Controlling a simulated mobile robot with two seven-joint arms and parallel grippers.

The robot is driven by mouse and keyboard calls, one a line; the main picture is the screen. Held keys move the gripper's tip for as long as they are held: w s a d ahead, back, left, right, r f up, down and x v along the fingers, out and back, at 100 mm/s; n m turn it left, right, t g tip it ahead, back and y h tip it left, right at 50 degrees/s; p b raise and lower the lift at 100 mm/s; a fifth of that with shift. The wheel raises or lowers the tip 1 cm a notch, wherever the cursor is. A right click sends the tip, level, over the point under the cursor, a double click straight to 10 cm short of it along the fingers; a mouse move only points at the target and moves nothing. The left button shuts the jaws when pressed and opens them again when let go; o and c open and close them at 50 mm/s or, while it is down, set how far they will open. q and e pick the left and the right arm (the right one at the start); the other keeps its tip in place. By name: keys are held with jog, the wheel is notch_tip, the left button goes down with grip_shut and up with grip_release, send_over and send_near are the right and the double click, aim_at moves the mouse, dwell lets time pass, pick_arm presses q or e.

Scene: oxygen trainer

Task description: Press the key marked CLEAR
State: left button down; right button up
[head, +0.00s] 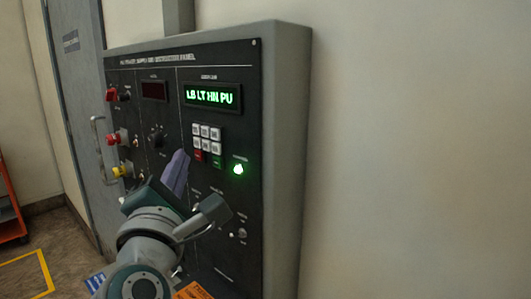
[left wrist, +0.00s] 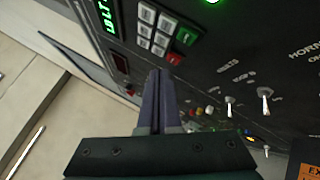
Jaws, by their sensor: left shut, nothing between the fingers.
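The keypad (head: 207,138) on the dark wall panel has two rows of white keys, with a red key (head: 198,155) and a green key (head: 217,162) below them. The key lettering is too small to read, so I cannot tell which is CLEAR. In the left wrist view the red key (left wrist: 186,37) and green key (left wrist: 175,58) lie beyond the fingertips. My left gripper (head: 181,154) is shut and empty, its purple-grey fingers pointing up just left of and below the keypad. Its tips (left wrist: 160,72) appear near the keys; contact is not visible. My right gripper is not in view.
A green-lit display (head: 211,96) sits above the keypad, and a lit green lamp (head: 238,169) to its right. Toggle switches (left wrist: 264,100) stand out from the panel. Red and yellow knobs (head: 121,171) and a metal handle (head: 98,145) project at left.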

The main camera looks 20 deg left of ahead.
pick_arm(q)
jog(key=shift+w, duration=0.1)
dwell(0.7)
jog(key=shift+w+d+b, duration=0.15)
jog(key=shift+w+b, duration=0.15)
jog(key=shift+w+d, duration=0.15)
jog(key=shift+w, duration=0.15)
dwell(0.6)
jog(key=shift+s, duration=0.15)
jog(key=shift+s+a, duration=0.3)
jog(key=shift+s, duration=0.25)
jog(key=s, duration=0.1)
jog(key=s+a+p, duration=0.1)
jog(key=s, duration=0.1)
jog(key=s+a, duration=0.1)
jog(key=shift+s+p, duration=0.35)
jog(key=shift+p, duration=0.05)
